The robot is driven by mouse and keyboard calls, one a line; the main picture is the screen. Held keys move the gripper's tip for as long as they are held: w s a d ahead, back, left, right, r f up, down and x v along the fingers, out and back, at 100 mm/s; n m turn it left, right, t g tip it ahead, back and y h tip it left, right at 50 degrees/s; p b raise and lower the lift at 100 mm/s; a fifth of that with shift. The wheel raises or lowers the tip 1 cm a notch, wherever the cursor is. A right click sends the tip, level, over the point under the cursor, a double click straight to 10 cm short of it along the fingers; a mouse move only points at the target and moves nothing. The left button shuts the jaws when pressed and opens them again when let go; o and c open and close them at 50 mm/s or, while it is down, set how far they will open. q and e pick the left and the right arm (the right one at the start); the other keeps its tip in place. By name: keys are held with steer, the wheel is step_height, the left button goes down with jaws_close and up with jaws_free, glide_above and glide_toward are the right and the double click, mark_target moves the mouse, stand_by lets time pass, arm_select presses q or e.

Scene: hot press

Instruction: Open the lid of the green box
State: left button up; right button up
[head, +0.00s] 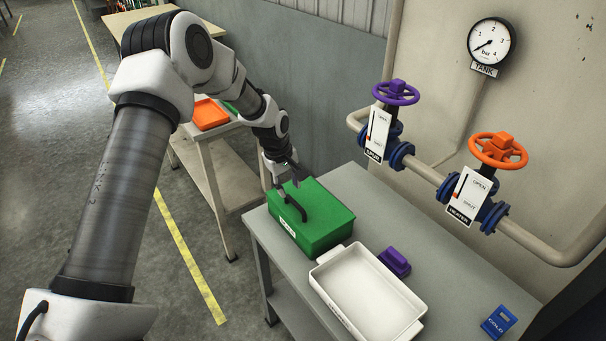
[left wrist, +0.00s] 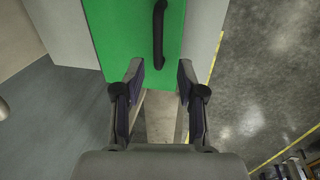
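The green box (head: 325,222) stands on the grey table with its lid down. A black handle (head: 294,207) is on top of the lid, and a white label is on its front side. My left gripper (head: 287,180) is at the far left edge of the box, just behind the handle. In the left wrist view the box (left wrist: 115,40) lies ahead of the fingers, with the handle (left wrist: 159,35) beyond the gap between them. The left gripper (left wrist: 160,80) is open with nothing between its fingertips. My right gripper is in neither view.
A white tray (head: 317,274) and a purple block (head: 394,262) are on the table (head: 352,183) near the box. A blue device (head: 498,322) lies at the right. Pipes with a purple valve wheel (head: 396,93) and an orange valve wheel (head: 497,151) run along the wall.

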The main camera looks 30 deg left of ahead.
mark_target(295, 202)
arm_select(q)
steer(key=f, duration=0.2)
steer(key=w+f+p, duration=0.1)
steer(key=f, duration=0.3)
steer(key=shift+w+d+f, duration=0.1)
steer(key=shift+w+f, duration=0.05)
steer(key=shift+w, duration=0.15)
steer(key=shift+d+f, duration=0.1)
steer(key=shift+f, duration=0.05)
steer(key=shift+d, duration=0.15)
jaws_close()
